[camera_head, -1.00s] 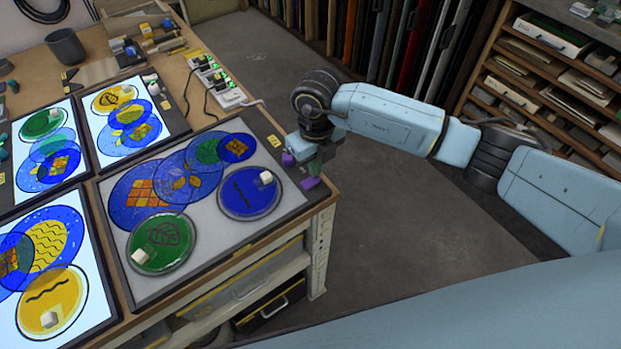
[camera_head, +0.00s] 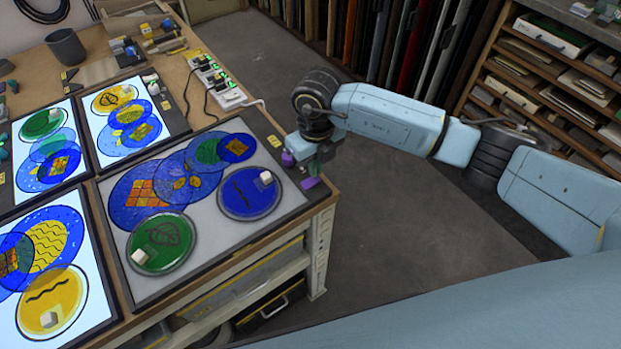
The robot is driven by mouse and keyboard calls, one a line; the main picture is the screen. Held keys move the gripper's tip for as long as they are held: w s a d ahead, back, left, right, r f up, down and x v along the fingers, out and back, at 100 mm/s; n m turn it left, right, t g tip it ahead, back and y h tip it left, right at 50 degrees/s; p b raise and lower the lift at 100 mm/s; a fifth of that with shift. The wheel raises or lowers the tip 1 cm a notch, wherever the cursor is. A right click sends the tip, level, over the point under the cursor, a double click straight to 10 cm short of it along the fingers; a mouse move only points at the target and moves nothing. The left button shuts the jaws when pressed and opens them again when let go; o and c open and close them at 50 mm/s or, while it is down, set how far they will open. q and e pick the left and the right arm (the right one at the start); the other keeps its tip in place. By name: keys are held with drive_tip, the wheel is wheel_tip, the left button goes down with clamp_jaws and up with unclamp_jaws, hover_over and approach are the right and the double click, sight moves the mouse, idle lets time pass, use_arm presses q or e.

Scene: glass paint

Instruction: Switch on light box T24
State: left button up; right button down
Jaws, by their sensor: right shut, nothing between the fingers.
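Several light boxes lie on the workbench. The front right light box (camera_head: 207,269) is unlit, with a grey panel under blue and green painted glass discs. A small yellow label (camera_head: 275,141) sits on its dark right edge; its text is too small to read, so I cannot confirm which box is T24. My right gripper (camera_head: 299,171) is at that box's right edge, near the bench corner. It is shut and empty, with purple parts at its fingers. I cannot tell if it touches the box. Any switch there is hidden. My left gripper is out of view.
Three other light boxes glow white: front left (camera_head: 88,329), back left (camera_head: 74,120) and back middle (camera_head: 113,158). Power strips (camera_head: 226,95) with green lights and cables stand behind. Clear floor lies right of the bench.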

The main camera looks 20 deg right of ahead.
drive_tip(key=shift+f+b, duration=0.75)
drive_tip(key=shift+f, duration=0.2)
idle(0.7)
drive_tip(key=shift+r+p, duration=2.55)
drive_tip(key=shift+r, duration=1)
